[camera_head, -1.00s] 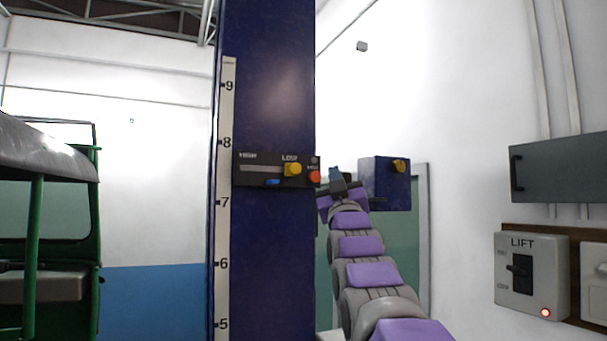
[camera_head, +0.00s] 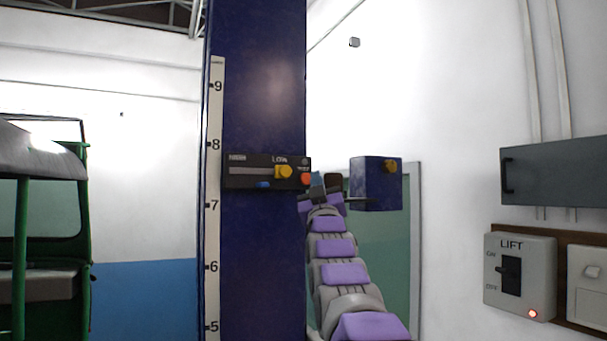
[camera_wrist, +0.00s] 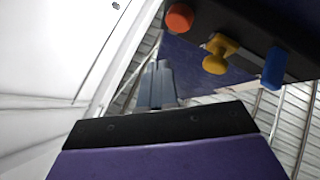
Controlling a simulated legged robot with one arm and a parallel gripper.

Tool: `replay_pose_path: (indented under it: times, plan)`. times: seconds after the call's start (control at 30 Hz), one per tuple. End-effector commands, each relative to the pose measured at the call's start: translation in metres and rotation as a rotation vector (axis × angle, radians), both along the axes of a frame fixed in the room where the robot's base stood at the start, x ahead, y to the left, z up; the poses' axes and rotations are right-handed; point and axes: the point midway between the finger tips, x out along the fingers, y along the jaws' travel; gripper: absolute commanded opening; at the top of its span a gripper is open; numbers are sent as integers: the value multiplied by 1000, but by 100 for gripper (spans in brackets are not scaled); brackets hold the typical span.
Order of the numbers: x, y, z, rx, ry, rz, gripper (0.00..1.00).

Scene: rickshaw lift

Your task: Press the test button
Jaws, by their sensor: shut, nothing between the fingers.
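A dark control panel (camera_head: 240,171) is fixed across the blue lift column. At its right end is an orange-red round button (camera_head: 305,179); a small label above it is too small to read. A yellow knob (camera_head: 284,171) sits to its left and a blue piece (camera_head: 264,185) is at the lower edge. My gripper (camera_head: 317,190) is shut and empty, just right of and slightly below the orange button. In the wrist view, the closed fingers (camera_wrist: 159,82) point up below the orange button (camera_wrist: 179,18) and yellow knob (camera_wrist: 216,62), with a visible gap.
A dark blue box with a yellow knob (camera_head: 376,184) stands right of the gripper. A grey LIFT switch box (camera_head: 520,277) with a lit red lamp is on the right wall. A green rickshaw (camera_head: 40,230) stands at the left. A height scale (camera_head: 214,240) runs down the column.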

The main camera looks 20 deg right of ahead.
Motion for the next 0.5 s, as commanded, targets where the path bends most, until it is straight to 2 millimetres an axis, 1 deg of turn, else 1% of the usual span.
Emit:
replay_pose_path:
  times: [0.03,0.1,0.2,0.33,0.5]
  plan:
    - [8,-1,2,0,2,0,0]
    - [16,-1,1,0,1,0,0]
    - [25,2,1,1,0,1,0]
    - [31,4,1,-1,1,1,0]
    - [32,7,1,-2,0,0,0]
